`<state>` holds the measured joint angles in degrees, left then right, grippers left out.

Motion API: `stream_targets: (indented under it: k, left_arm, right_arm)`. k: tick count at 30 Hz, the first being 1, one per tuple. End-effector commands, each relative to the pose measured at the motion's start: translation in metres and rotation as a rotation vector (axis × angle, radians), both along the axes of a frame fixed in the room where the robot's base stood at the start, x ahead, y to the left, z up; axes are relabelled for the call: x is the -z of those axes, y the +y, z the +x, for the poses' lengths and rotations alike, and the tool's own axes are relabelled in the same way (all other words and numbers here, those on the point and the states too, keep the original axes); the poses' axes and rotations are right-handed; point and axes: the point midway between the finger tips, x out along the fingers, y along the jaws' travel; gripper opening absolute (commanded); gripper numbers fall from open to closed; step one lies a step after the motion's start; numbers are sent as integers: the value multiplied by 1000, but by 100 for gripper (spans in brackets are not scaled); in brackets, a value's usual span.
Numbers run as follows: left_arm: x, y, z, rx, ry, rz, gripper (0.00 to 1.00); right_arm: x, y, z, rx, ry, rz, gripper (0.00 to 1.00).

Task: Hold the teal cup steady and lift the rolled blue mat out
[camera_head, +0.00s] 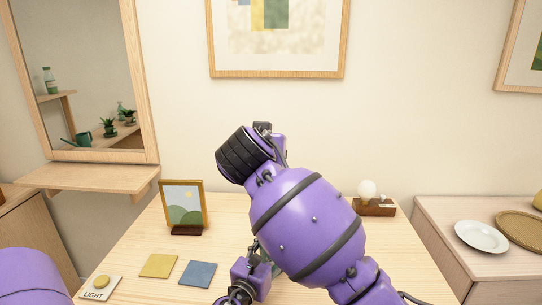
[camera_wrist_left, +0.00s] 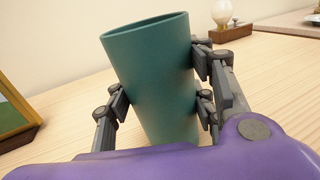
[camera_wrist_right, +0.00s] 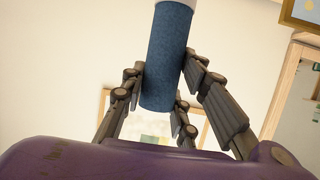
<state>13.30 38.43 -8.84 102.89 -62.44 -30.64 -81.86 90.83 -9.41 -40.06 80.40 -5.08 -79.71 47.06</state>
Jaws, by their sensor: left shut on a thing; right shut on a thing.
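The teal cup (camera_wrist_left: 150,75) stands on the light wooden table, slightly tilted in the left wrist view. My left gripper (camera_wrist_left: 160,92) is shut on its sides. Nothing sticks out above its rim; its inner bottom is hidden. The rolled blue mat (camera_wrist_right: 168,50) is in my right gripper (camera_wrist_right: 163,85), which is shut around it. The mat is clear of the cup, against a background of wall, with a pale part at the top edge of the view. In the head view my right arm hides the mat and most of the cup.
A small framed picture (camera_head: 184,206) stands at the table's back left, and a lamp on a wooden base (camera_head: 375,207) at the back right. A yellow square (camera_head: 158,266), a blue square (camera_head: 198,274) and a LIGHT button (camera_head: 101,283) lie front left. A side cabinet (camera_head: 450,245) holds plates.

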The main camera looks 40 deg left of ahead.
Motion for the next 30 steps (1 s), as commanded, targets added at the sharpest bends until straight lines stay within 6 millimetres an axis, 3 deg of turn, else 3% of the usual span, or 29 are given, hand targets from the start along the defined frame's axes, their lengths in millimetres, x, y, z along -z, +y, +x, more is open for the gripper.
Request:
stream_targets:
  k: [1,6,17,23,30]
  left_arm:
    - [2,0,-1,1,4,-2,52]
    - [1,0,0,0,2,-1,72]
    - [1,-1,-3,0,1,0,72]
    - [2,-6,-32,1,5,-2,72]
    - [2,-17,-82,-1,4,-3,72]
  right_arm:
    - [0,0,0,0,-1,0,0]
    - [0,0,0,0,-1,0,0]
    - [0,0,0,0,-1,0,0]
    - [0,0,0,0,-1,0,0]
    - [0,0,0,0,-1,0,0]
